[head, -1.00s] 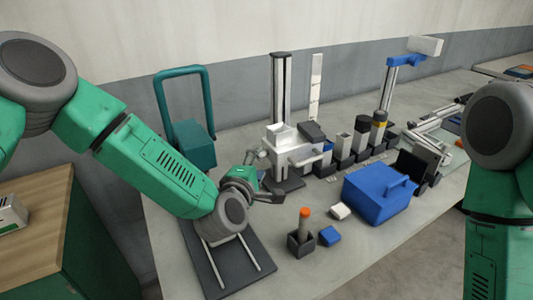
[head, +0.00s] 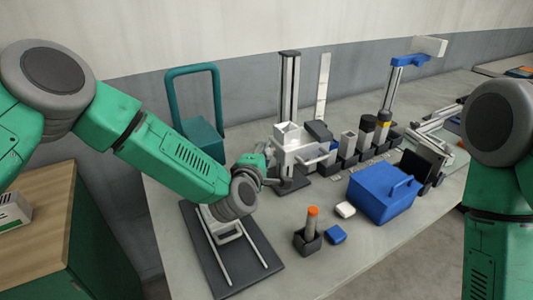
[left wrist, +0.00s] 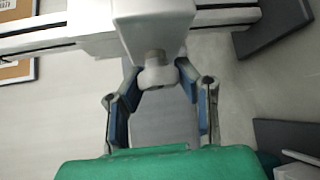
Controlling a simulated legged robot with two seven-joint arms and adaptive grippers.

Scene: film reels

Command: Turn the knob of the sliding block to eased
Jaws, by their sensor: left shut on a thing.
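The sliding block (head: 290,138) is a white block on an upright grey column (head: 289,85) at the middle of the table. In the left wrist view its white body (left wrist: 155,22) is at the top. A short light grey knob (left wrist: 157,74) sticks out of it toward my gripper. My left gripper (left wrist: 158,80) has its two blue-padded fingers closed on either side of the knob. In the head view my left gripper (head: 270,178) is at the block's lower front, where the knob is hidden. My right gripper is out of view.
A dark tray with a light frame (head: 262,262) lies below my left arm. A blue box (head: 380,195) and several dark-based canisters stand to the right.

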